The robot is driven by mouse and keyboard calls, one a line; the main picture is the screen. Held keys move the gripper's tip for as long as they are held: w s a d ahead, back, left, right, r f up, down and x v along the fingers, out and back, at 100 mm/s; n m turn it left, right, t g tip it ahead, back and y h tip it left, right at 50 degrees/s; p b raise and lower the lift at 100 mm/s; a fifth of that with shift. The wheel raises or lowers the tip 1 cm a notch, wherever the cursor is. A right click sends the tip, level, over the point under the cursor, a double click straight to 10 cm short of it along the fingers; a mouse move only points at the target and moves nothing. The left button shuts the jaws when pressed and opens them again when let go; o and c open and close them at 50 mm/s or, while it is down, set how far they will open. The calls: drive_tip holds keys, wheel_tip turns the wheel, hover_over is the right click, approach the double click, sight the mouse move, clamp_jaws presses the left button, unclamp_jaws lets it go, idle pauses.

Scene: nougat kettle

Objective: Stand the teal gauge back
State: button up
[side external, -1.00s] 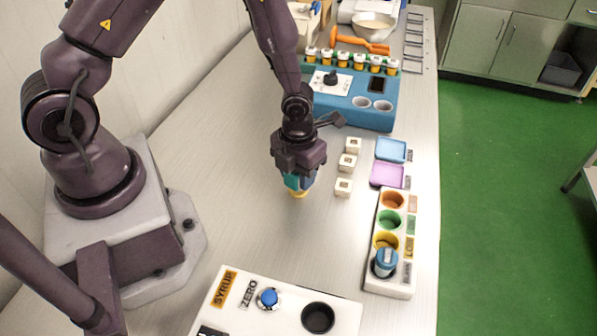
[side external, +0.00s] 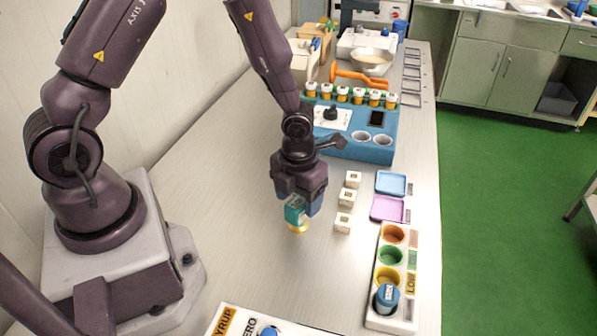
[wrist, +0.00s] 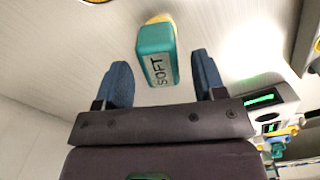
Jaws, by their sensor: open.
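The teal gauge (side external: 295,212) has a teal body and a yellow end.
Several white cubes (side external: 347,198) stand to the right, beside a lilac tray (side external: 388,208) and a blue tray (side external: 391,183). A white rack (side external: 373,321) with coloured wells holds a blue cylinder (side external: 387,298). A blue console (side external: 345,148) is behind. The bench left of the gauge is clear.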

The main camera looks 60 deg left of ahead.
sight(298, 201)
wheel_tip(298, 201, up, 9)
drive_tip(key=shift+f, duration=0.15)
drive_tip(key=s+r+n+t, duration=0.2)
drive_tip(key=s+r+n, duration=0.2)
drive_tip(key=n, duration=0.6)
drive_tip(key=s+a+r+n+t, duration=0.1)
drive_tip(key=s+r+n, duration=0.3)
drive_tip(key=r+n, duration=0.5)
drive_tip(key=s+r+n+t, duration=0.2)
drive_tip(key=s+r+n, duration=0.2)
drive_tip(key=r+n, duration=0.3)
drive_tip(key=n, duration=0.5)
drive_tip(key=shift+s+a+t, duration=0.25)
drive_tip(key=shift+a+t, duration=0.05)
